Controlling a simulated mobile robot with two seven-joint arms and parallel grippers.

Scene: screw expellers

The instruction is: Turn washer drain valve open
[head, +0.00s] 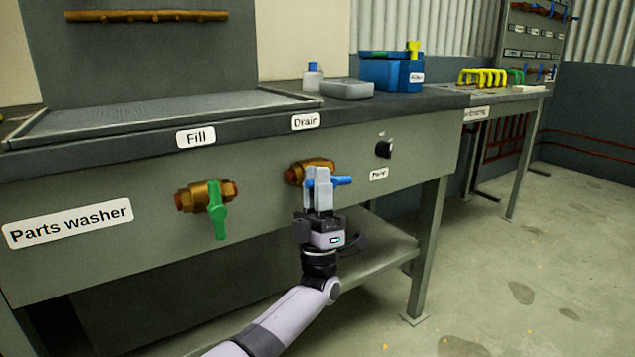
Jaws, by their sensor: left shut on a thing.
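The drain valve (297,173) is a brass body on the front panel of the grey parts washer, under the "Drain" label (306,121). Its blue handle (342,181) points sideways to the right, about level. My left gripper (318,180) comes up from below and is shut on the blue handle, with its grey fingers hiding the handle's middle and part of the brass body. My right gripper is not in view.
The fill valve (192,198) to the left has a green handle (217,210) hanging down. A black knob (383,149) sits on the panel to the right. A lower shelf (375,250) runs under the washer. The floor at right is clear.

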